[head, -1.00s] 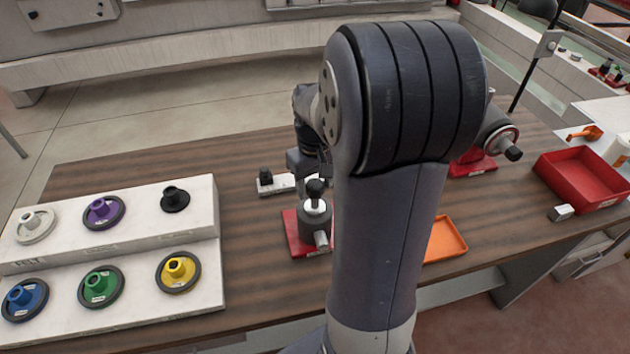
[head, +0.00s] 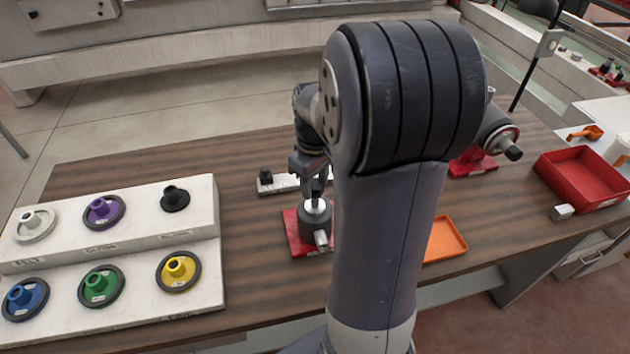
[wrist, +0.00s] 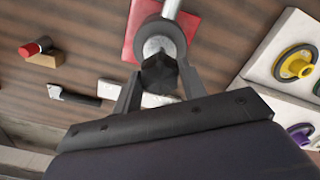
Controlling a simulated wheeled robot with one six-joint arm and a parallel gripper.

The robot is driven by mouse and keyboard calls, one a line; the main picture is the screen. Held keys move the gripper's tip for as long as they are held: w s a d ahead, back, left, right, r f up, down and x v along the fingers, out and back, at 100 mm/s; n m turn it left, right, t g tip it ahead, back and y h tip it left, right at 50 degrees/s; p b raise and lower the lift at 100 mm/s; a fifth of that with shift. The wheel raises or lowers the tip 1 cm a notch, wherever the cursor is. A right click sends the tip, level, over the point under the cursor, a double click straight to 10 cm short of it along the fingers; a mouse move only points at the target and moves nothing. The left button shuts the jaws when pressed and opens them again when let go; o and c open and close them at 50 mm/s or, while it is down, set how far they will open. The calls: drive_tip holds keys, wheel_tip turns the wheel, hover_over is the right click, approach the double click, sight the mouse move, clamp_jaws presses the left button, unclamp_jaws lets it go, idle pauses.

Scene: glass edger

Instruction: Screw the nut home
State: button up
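The black six-sided nut (wrist: 159,73) sits between the two fingertips of my gripper (wrist: 159,80) in the wrist view, with both fingers close against its sides. In the head view the grey fixture (head: 314,223) stands upright on the red base (head: 292,238), with a bright metal shaft on top. My gripper (head: 315,188) is directly above it, pointing down. Whether the nut touches the shaft is hidden.
A white stepped rack (head: 150,232) with several coloured handwheels stands left. A pale strip with a black knob (head: 265,176) lies behind the fixture. An orange tray (head: 445,240) and a red bin (head: 583,180) are right. Wood is bare between rack and fixture.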

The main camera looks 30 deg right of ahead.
drive_tip(key=c, duration=0.6)
drive_tip(key=shift+o, duration=0.2)
drive_tip(key=m, duration=2)
drive_tip(key=shift+m, duration=0.3)
drive_tip(key=m, duration=0.7)
drive_tip(key=o, duration=0.9)
